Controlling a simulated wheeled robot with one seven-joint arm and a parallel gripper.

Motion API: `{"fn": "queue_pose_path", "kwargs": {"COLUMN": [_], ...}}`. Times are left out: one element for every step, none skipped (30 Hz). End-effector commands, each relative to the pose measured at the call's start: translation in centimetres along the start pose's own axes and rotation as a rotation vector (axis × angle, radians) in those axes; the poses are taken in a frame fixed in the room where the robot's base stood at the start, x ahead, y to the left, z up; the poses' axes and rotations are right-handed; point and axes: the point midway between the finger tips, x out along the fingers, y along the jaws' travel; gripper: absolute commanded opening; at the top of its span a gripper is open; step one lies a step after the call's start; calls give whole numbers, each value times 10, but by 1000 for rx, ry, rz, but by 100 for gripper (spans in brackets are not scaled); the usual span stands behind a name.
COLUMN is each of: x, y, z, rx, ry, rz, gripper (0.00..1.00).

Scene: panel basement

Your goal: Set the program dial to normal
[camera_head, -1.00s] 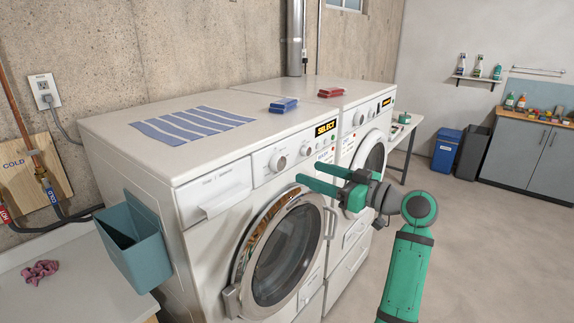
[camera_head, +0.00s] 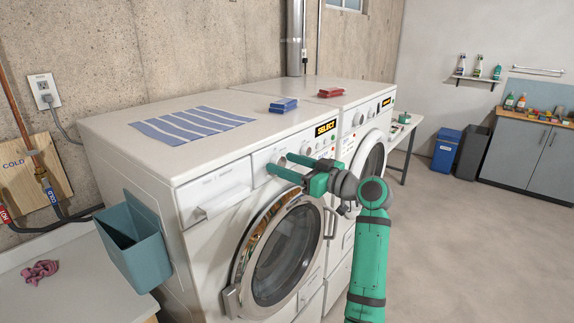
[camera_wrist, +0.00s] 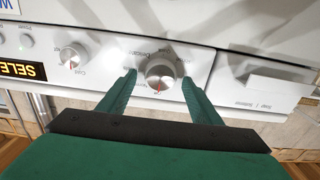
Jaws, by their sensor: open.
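The front washer (camera_head: 215,182) has a control panel with a large program dial (camera_wrist: 160,72), a round silver knob with printed labels around it and a red mark at its lower edge. A smaller knob (camera_wrist: 72,57) sits to its left in the wrist view, next to a display reading SELECT (camera_head: 325,128). My gripper (camera_head: 283,167) is open in front of the panel. In the wrist view its two fingers (camera_wrist: 158,82) stand on either side of the program dial, apart from it. In the head view the gripper partly hides the dial.
The detergent drawer (camera_head: 222,195) lies beside the dial. The round door (camera_head: 285,255) is below my gripper. A blue box (camera_head: 283,105) and striped cloth (camera_head: 193,125) lie on top. A second machine (camera_head: 370,130) stands beyond. The floor at right is clear.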

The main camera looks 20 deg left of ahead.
Motion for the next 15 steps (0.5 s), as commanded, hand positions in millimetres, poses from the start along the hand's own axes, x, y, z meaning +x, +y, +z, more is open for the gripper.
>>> {"fn": "queue_pose_path", "kwargs": {"x": [0,0,0,0,0,0,0,0,0,0,0,0,0,0,0], "y": [0,0,0,0,0,0,0,0,0,0,0,0,0,0,0], "z": [0,0,0,0,0,0,0,0,0,0,0,0,0,0,0], "rx": [0,0,0,0,0,0,0,0,1,3,6,11,17,24,35], "ry": [0,0,0,0,0,0,0,0,0,0,0,0,0,0,0], "rz": [0,0,0,0,0,0,0,0,0,0,0,0,0,0,0], "gripper": [51,44,34,27,20,18,18,19,19,19,19,19,19,19,19]}}
